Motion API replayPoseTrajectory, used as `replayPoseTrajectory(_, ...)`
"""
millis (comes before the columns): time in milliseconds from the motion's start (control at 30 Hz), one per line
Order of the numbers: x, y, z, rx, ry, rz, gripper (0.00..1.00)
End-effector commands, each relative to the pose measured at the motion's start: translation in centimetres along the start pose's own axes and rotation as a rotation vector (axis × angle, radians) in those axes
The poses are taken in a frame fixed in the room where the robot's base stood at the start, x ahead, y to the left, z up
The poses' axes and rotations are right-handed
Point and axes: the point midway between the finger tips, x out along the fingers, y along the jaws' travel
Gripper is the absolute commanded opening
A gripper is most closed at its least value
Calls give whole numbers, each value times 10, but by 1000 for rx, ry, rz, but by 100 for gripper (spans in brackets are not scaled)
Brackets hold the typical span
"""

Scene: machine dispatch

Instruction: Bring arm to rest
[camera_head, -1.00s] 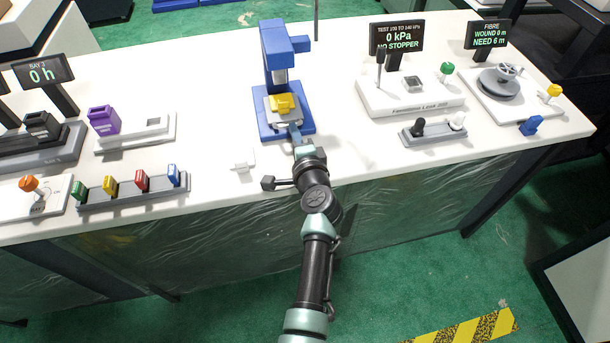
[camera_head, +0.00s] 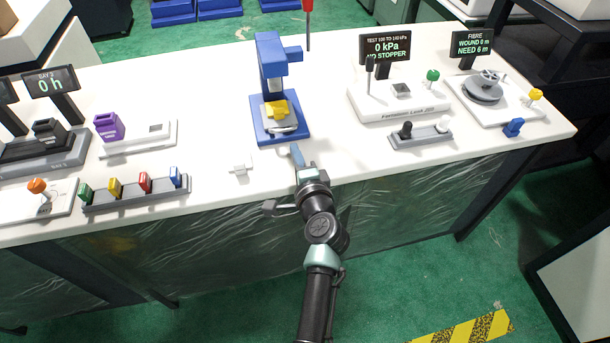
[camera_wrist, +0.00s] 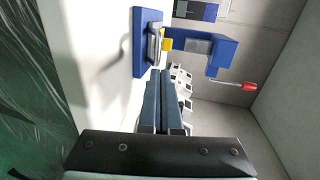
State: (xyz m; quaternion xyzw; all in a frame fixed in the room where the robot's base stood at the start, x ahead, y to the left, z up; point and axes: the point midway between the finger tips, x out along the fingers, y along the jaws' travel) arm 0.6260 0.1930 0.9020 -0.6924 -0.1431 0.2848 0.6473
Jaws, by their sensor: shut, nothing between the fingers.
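My gripper (camera_head: 297,153) is in front of the blue press-like stand (camera_head: 272,85), over the front part of the white bench. Its fingers are shut and empty, and they also show in the wrist view (camera_wrist: 158,100). The fingertips are apart from the stand. A yellow piece (camera_head: 276,108) sits on a metal plate on the stand's base. My arm reaches up from the bottom of the picture to the bench's front edge.
On the left are a row of coloured plugs (camera_head: 136,191), a purple block (camera_head: 109,127) and a "0 h" display (camera_head: 49,82). On the right are the leak tester (camera_head: 398,104), a two-peg holder (camera_head: 421,137) and the fibre winder (camera_head: 492,97). A red-handled tool (camera_head: 308,20) hangs above.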

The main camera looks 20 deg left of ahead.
Motion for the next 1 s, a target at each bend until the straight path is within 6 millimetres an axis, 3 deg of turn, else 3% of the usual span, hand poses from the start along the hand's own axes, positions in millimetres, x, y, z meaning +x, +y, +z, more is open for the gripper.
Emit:
replayPoseTrajectory(300,-52,2,-1,2,2,3,0)
replayPoseTrajectory(667,-68,1,-1,-2,1,2,0)
replayPoseTrajectory(767,-68,-23,-8,-65,17,-23,0)
replayPoseTrajectory(833,-70,-56,-17,-157,44,-54,0)
replayPoseTrajectory(967,-83,-145,-40,-413,137,-133,0)
replayPoseTrajectory(1000,-90,-176,-47,-501,177,-158,0)
